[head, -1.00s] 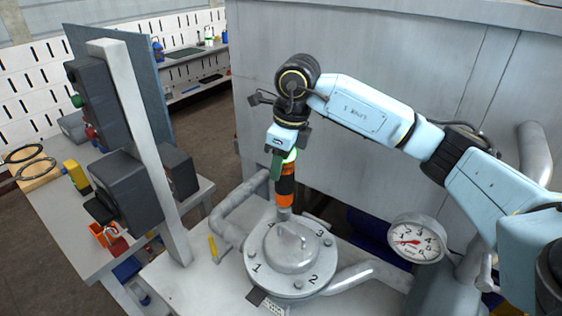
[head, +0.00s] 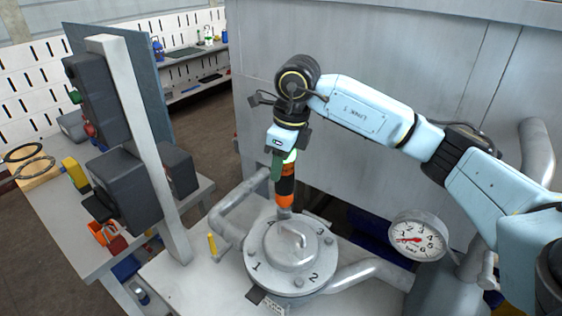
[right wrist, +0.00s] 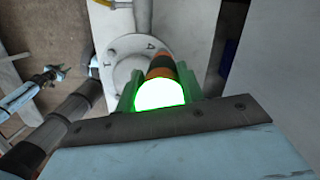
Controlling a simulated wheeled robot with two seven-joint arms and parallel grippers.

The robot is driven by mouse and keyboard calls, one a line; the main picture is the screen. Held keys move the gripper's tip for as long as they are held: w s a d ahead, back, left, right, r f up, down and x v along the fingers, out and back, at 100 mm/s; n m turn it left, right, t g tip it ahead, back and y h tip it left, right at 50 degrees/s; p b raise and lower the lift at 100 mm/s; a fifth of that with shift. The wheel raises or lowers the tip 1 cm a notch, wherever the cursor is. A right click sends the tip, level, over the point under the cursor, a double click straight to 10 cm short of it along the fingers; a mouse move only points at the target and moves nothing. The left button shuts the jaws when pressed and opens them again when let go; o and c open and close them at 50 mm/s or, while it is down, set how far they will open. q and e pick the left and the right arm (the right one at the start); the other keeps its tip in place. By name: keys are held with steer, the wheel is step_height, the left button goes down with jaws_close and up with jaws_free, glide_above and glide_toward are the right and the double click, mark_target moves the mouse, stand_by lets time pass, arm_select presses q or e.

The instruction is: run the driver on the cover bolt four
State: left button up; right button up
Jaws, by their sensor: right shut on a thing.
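My right gripper (head: 283,165) is shut on the orange and black driver (head: 286,190), which points down at the cover's far side, near the 4. The driver's tip and bolt four are hard to make out there. In the right wrist view the driver (right wrist: 160,70) shows between the green fingers, with a bright green glow on its near end, and the cover (right wrist: 122,62) with the 4 lies beyond.
A pressure gauge (head: 417,236) stands right of the cover, with pipes (head: 365,279) on both sides. A yellow-handled item (head: 212,246) stands left of it. A white post (head: 140,150) with dark boxes and a side bench (head: 75,240) are at left.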

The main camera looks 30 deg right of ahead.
steer(key=shift+s+f+b, duration=0.1)
steer(key=shift+f+b, duration=0.55)
stand_by(2.0)
steer(key=shift+r, duration=0.1)
steer(key=shift+r+p, duration=1.15)
steer(key=shift+r, duration=0.65)
